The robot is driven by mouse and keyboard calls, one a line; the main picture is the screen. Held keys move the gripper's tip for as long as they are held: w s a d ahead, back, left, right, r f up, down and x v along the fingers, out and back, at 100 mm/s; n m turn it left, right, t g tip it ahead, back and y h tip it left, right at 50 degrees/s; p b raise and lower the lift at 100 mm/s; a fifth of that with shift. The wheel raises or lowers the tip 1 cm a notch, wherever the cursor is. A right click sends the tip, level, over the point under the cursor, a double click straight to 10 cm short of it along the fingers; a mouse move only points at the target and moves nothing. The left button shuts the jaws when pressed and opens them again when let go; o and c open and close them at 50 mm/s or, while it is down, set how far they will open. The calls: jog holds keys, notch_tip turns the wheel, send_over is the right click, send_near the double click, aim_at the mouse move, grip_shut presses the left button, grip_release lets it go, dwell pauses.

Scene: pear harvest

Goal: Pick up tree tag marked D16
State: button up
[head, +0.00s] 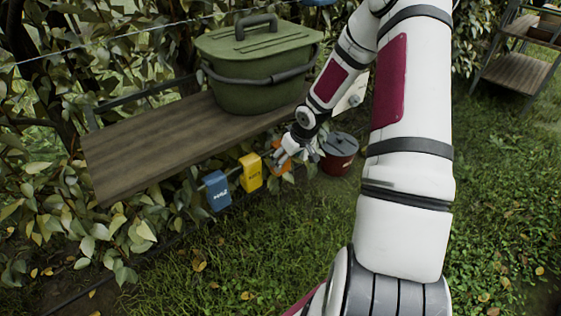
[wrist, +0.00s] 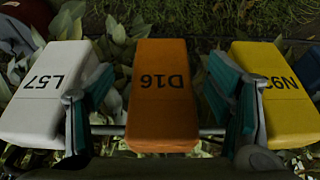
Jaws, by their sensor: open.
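The orange tag marked D16 (wrist: 162,95) hangs on a thin rail in the middle of the wrist view, its lettering upside down. My gripper (wrist: 160,112) is open, with one finger on each side of the orange tag and gaps between. In the head view my gripper (head: 283,158) is in front of the orange tag (head: 283,168), which it partly hides. A white tag marked L57 (wrist: 50,92) is just left of the fingers in the wrist view. A yellow tag (wrist: 277,95), its marking partly covered by a finger, is just right.
In the head view, a blue tag (head: 216,191) and the yellow tag (head: 250,173) hang below the wooden shelf (head: 150,142). A green lidded bin (head: 257,75) stands on the shelf. A dark red lidded bucket (head: 338,158) stands on the grass nearby.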

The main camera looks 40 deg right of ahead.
aim_at(284, 165)
jog(key=b+x, duration=0.2)
jog(key=x, duration=0.2)
jog(key=shift+a+f+b, duration=0.1)
jog(key=shift+f+b, duration=0.2)
jog(key=shift+f, duration=0.1)
jog(key=c, duration=1.3)
jog(key=shift+o, duration=0.2)
jog(key=shift+r, duration=0.1)
